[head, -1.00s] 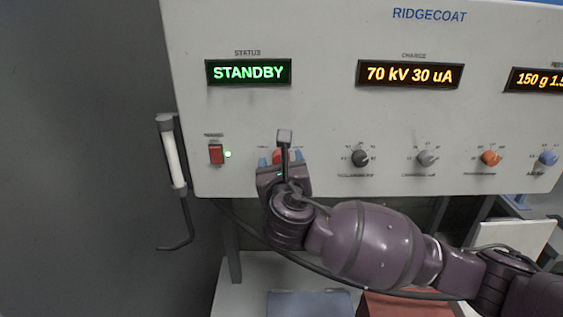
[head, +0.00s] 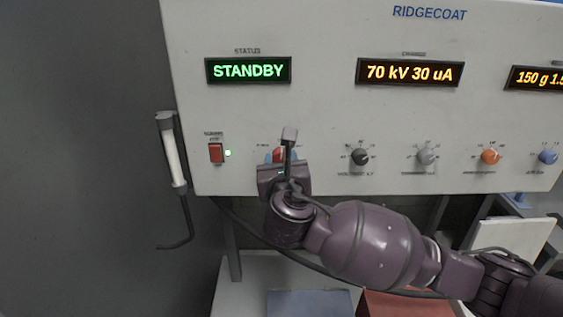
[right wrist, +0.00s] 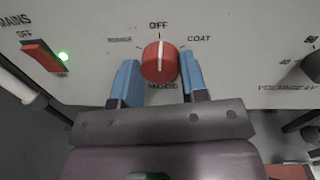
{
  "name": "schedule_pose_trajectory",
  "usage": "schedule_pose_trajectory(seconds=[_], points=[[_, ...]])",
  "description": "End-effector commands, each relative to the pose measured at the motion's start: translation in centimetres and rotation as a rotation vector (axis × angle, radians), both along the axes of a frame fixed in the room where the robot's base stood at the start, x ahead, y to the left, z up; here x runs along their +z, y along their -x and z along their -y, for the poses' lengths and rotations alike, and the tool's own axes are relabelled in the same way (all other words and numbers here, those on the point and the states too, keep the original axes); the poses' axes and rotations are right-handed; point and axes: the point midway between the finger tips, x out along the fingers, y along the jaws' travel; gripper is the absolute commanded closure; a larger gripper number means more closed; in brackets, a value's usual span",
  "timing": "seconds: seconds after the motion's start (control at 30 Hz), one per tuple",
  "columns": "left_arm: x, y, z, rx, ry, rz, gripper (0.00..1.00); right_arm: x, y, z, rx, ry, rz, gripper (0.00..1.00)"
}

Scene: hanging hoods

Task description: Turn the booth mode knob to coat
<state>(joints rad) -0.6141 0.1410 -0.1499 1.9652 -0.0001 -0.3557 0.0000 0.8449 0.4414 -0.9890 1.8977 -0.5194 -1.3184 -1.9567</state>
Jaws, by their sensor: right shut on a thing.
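The red mode knob (head: 281,154) is on the lower left of the panel, partly hidden by my right gripper (head: 279,160) in the head view. In the right wrist view the knob (right wrist: 160,62) shows a white pointer line aimed up at the OFF mark. The COAT label (right wrist: 199,39) is to the upper right of the knob, and another, blurred label is to the upper left. My right gripper (right wrist: 158,76) has its blue fingers on either side of the knob and is shut on it. My left gripper is not in view.
The status display (head: 248,70) reads STANDBY. The red mains switch (head: 216,153) with a lit green lamp (head: 228,153) is left of the knob. A dark knob (head: 360,157) and others are in a row to the right. A handle (head: 172,150) hangs at the panel's left edge.

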Motion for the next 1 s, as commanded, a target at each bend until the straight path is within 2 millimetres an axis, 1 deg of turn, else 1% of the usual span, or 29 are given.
schedule_pose_trajectory(seconds=[0.27,0.7,1.0], points=[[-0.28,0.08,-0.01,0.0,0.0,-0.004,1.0,-0.14,0.04,0.01,0.0,-0.213,-0.002,0.83],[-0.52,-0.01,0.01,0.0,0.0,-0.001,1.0,-0.22,0.03,0.11,-0.001,-0.626,-0.001,0.83],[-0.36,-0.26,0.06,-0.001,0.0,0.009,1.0,-0.25,0.02,0.14,0.0,-0.845,-0.001,0.83]])
